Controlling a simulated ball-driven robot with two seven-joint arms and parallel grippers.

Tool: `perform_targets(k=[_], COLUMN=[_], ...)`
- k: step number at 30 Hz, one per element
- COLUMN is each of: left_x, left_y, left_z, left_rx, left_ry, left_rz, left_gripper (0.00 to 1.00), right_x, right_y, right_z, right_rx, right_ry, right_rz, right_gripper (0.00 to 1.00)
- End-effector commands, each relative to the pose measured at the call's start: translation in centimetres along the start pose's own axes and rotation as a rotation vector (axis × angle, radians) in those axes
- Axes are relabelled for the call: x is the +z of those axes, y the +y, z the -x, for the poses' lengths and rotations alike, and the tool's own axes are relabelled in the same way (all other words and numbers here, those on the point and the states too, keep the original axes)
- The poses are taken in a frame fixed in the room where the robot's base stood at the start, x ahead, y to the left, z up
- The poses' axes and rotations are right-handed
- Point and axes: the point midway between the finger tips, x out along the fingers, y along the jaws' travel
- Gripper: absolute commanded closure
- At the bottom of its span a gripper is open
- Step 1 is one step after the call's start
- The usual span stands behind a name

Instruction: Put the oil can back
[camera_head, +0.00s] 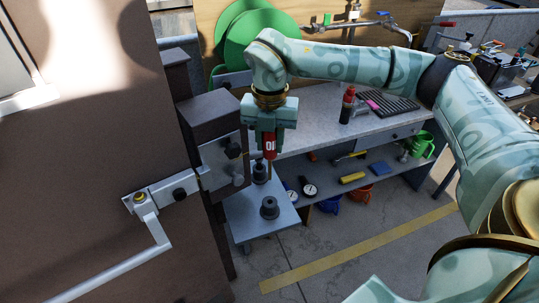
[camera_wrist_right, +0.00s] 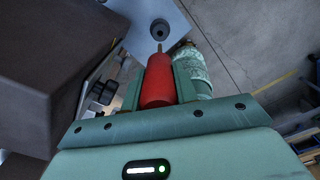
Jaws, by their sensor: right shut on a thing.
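The red oil can (camera_head: 270,147) with pale lettering is held in my right gripper (camera_head: 269,136), which is shut on it. The can hangs nose-down, its thin spout pointing at the floor side. In the right wrist view the red can body (camera_wrist_right: 159,82) sits between the fingers, with its spout at the far end. In the head view the can is above a blue-grey plate (camera_head: 246,233), in front of the workbench (camera_head: 315,133). I cannot tell from these views whether the spout touches anything. My left gripper does not show.
Dark knobbed cylinders (camera_head: 269,208) stand on the plate. A dark box (camera_head: 213,120) and a door-like brown panel with a metal bar (camera_head: 120,262) are close on the left. A red-topped bottle (camera_head: 347,105) and a black rack (camera_head: 387,103) stand on the bench, with tools on its lower shelf.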

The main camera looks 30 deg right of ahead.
Motion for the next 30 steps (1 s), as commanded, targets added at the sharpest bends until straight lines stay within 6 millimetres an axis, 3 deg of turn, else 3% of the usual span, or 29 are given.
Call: perform_targets(k=[6, 12, 18, 27, 28, 30], left_x=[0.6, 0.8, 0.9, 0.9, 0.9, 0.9], left_y=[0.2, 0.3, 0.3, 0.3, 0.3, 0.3], left_z=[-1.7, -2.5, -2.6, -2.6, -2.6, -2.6], left_rx=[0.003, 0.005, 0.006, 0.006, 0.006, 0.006], left_ry=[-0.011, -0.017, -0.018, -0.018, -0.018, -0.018], left_rz=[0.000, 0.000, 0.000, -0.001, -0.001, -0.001], left_gripper=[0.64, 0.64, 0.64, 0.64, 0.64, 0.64], right_x=[-0.1, 0.0, 0.0, -0.1, -0.1, -0.1], right_y=[-0.1, 0.0, 0.0, -0.1, -0.1, -0.1], right_z=[-7.1, -11.9, -14.5, -15.0, -15.1, -15.1], right_rx=[-0.006, -0.004, -0.001, -0.002, -0.003, -0.003], right_ry=[0.004, 0.003, 0.000, 0.001, 0.001, 0.002], right_rz=[0.001, 0.001, 0.001, 0.003, 0.003, 0.003], right_gripper=[0.94, 0.94, 0.94, 0.94, 0.68, 0.49])
